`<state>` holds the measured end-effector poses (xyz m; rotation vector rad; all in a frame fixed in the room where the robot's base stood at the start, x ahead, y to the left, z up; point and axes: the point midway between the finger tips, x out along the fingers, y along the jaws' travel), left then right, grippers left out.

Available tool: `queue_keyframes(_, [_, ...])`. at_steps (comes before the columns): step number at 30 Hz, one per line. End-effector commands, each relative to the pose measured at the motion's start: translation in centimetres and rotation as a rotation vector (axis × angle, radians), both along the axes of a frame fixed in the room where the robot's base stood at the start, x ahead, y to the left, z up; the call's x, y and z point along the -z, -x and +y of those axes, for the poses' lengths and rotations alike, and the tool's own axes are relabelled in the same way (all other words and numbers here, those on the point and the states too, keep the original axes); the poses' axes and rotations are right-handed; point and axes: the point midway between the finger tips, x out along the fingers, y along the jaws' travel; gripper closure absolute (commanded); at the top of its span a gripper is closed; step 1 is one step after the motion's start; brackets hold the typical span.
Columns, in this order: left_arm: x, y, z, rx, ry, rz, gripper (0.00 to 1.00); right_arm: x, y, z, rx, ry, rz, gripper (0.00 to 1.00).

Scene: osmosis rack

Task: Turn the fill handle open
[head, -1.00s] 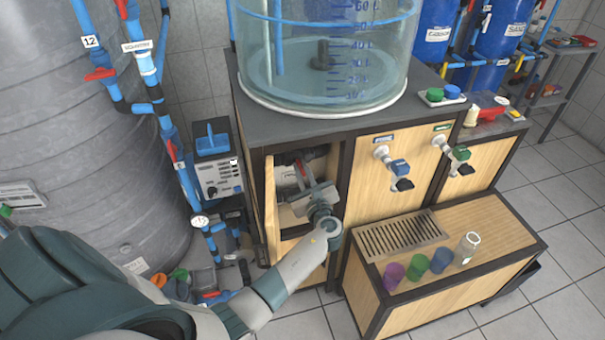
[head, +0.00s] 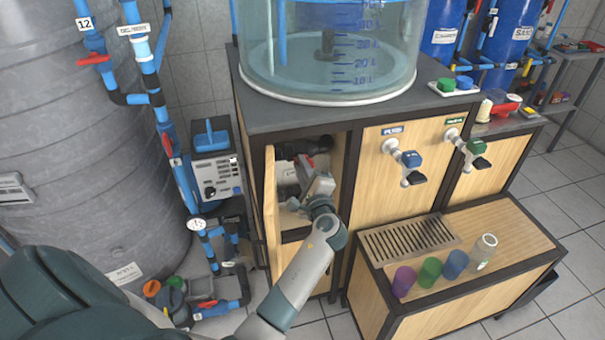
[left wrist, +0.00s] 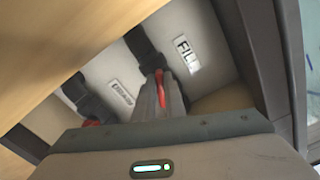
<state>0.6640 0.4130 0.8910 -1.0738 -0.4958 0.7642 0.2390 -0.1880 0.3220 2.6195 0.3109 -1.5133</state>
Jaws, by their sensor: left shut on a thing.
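The red fill handle (left wrist: 161,88) shows in the left wrist view, beside a white label reading FILL (left wrist: 186,54). It sits between the fingertips of my left gripper (left wrist: 160,104), which is shut on it. The fingers hide part of the handle. In the head view my left gripper (head: 301,173) reaches into the open compartment of the wooden cabinet, and the handle is mostly hidden there. A second red handle (left wrist: 74,88) lies to the left in the left wrist view, apart from the fingers, near another label (left wrist: 122,92). My right gripper is not in view.
The open cabinet door (head: 271,220) stands close to the left of my arm. A clear graduated tank (head: 325,50) stands on the cabinet. A bench (head: 480,265) with several cups is at the right. Blue pipes and a grey tank (head: 70,140) are at the left.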

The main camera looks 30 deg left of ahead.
Motion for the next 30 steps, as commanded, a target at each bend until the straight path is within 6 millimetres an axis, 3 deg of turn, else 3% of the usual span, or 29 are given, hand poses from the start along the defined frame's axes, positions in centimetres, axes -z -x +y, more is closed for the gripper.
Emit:
queue_keyframes(3, [0.6,0.1,0.1,-0.001,0.058,-0.067,1.0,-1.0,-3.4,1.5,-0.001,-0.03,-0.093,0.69])
queue_keyframes(7, [0.7,0.1,0.1,-0.003,0.112,-0.13,1.0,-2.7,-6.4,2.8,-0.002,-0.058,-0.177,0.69])
queue_keyframes(18, [0.9,0.1,0.1,-0.002,0.245,-0.285,1.0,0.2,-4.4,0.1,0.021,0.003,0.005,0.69])
queue_keyframes(30, [0.8,0.1,0.1,-0.002,0.291,-0.337,1.0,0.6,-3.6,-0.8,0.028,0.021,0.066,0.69])
